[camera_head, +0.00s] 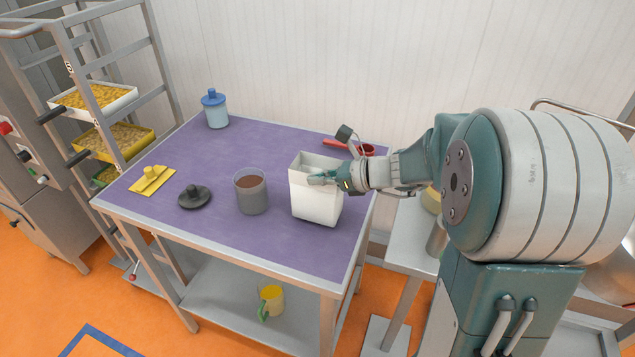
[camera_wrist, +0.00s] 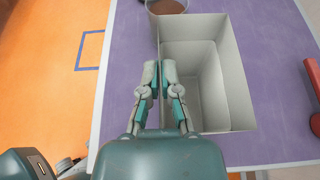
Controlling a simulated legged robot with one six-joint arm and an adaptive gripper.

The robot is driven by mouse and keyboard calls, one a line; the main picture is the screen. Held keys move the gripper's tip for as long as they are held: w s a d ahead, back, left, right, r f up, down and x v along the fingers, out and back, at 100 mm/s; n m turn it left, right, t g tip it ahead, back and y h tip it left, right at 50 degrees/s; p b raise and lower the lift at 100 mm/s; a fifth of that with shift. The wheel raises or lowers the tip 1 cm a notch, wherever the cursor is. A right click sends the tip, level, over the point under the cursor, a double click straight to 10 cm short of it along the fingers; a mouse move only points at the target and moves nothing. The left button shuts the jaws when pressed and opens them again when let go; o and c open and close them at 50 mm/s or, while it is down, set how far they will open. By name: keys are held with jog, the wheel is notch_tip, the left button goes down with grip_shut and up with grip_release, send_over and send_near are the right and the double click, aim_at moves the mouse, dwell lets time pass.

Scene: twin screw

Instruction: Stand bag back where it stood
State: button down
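The white open-topped bag (camera_head: 316,205) is upright at the front right of the purple table top (camera_head: 225,150). I cannot tell whether its base touches the table or is slightly above it. My gripper (camera_head: 325,180) comes from the right at the bag's top rim. In the wrist view my gripper (camera_wrist: 160,88) has one finger on each side of the wall of the bag (camera_wrist: 238,75), pinching it. The inside of the bag looks pale and empty.
A clear tub of brown contents (camera_head: 251,192) stands just left of the bag. A black knobbed lid (camera_head: 194,197), yellow plate (camera_head: 153,180) and blue-lidded jar (camera_head: 214,108) lie further left. A red-handled scoop (camera_head: 366,150) is behind my gripper.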

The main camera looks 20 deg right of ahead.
jog(key=shift+f, duration=0.75)
jog(key=c, duration=0.8)
grip_release()
jog(key=shift+f, duration=0.1)
